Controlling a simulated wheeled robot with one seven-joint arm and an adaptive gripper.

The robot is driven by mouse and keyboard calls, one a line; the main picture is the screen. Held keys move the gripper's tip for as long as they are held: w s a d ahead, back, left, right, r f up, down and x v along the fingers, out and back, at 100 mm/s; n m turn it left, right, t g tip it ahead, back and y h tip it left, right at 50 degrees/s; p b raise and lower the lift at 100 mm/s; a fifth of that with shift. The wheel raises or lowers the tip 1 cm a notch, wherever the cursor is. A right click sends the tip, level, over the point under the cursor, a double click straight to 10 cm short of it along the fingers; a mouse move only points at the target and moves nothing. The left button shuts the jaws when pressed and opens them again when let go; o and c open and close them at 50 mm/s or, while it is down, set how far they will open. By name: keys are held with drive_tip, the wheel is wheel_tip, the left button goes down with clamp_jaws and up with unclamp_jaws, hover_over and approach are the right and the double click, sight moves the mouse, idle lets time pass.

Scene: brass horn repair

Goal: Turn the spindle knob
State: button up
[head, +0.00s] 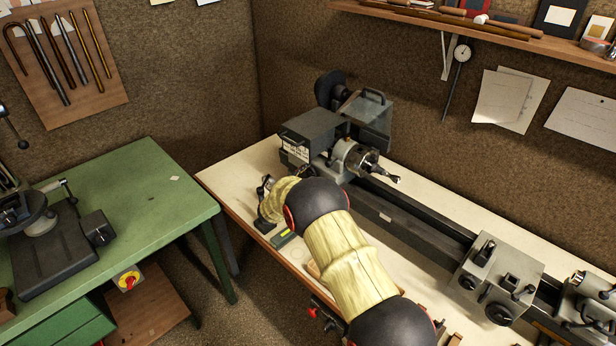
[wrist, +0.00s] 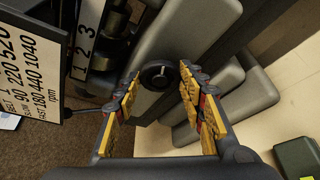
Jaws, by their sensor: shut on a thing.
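The spindle knob (wrist: 154,78) is a round black knob on the grey lathe body, seen near the top middle of the wrist view. My gripper (wrist: 160,73) has its yellow-padded fingers on either side of the knob, with the tips closed against its rim. In the head view my arm reaches to the front of the lathe headstock (head: 314,131). The knob and my fingertips are hidden there behind my arm.
A speed chart plate (wrist: 30,70) and a 1-2-3 label (wrist: 86,42) stand close on the left of my gripper. The chuck (head: 355,158) is on the headstock's right. A green box (wrist: 297,157) lies at the lower right. A green bench (head: 130,200) stands left.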

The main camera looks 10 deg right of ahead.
drive_tip(key=shift+c, duration=1)
drive_tip(key=shift+f+b, duration=0.15)
drive_tip(key=shift+b, duration=0.4)
drive_tip(key=shift+f+b, duration=0.1)
drive_tip(key=shift+b, duration=0.45)
drive_tip(key=shift+m+t+b, duration=0.3)
drive_tip(key=shift+m+b, duration=0.2)
drive_tip(key=shift+b, duration=0.65)
drive_tip(key=m+b, duration=0.1)
drive_tip(key=b, duration=0.3)
drive_tip(key=shift+f, duration=0.1)
drive_tip(key=m+t+b, duration=0.1)
drive_tip(key=b, duration=0.2)
drive_tip(key=shift+f, duration=0.1)
drive_tip(key=shift+b, duration=1.1)
drive_tip(key=shift+r+m, duration=0.2)
drive_tip(key=shift+m, duration=0.1)
drive_tip(key=o, duration=1.2)
